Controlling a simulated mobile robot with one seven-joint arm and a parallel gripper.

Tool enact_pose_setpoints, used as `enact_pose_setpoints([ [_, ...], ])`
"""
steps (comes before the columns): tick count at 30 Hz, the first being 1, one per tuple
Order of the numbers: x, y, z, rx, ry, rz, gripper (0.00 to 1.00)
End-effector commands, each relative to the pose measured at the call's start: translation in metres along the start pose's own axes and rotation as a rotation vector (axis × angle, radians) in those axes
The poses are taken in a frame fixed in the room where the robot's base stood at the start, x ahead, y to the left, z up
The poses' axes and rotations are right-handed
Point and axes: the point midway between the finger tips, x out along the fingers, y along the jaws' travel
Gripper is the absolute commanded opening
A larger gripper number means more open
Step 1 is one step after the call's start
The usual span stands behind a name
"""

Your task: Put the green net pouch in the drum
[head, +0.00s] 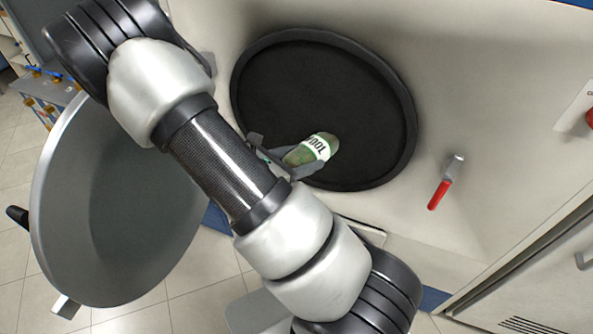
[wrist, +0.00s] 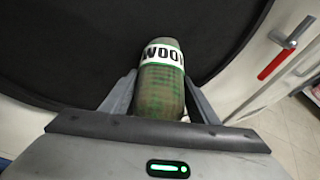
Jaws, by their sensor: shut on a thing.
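The green net pouch (head: 303,154) has a white band with "WOOL" lettering, partly cut off. My gripper (head: 289,163) is shut on it. In the wrist view the pouch (wrist: 161,88) sits between the two fingers of my gripper (wrist: 160,92), its banded end pointing away. The drum (head: 320,100) is the dark round opening in the pale machine front. In the head view the pouch overlaps the lower part of the opening. I cannot tell how deep it is relative to the rim. My arm hides the opening's lower left edge.
The round grey door (head: 105,215) stands open at the left of the opening. A lever with a red handle (head: 440,190) sticks out of the front at the right. Tiled floor lies below. A blue-topped rack (head: 50,95) stands at the far left.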

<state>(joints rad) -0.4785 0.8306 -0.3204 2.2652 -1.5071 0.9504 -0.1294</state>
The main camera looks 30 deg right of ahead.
Motion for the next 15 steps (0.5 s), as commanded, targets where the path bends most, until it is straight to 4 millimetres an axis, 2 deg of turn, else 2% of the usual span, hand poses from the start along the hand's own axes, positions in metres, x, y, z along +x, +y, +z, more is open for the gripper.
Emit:
enact_pose_setpoints([
  [15,0.070,0.030,0.022,0.002,-0.002,-0.002,0.23],
])
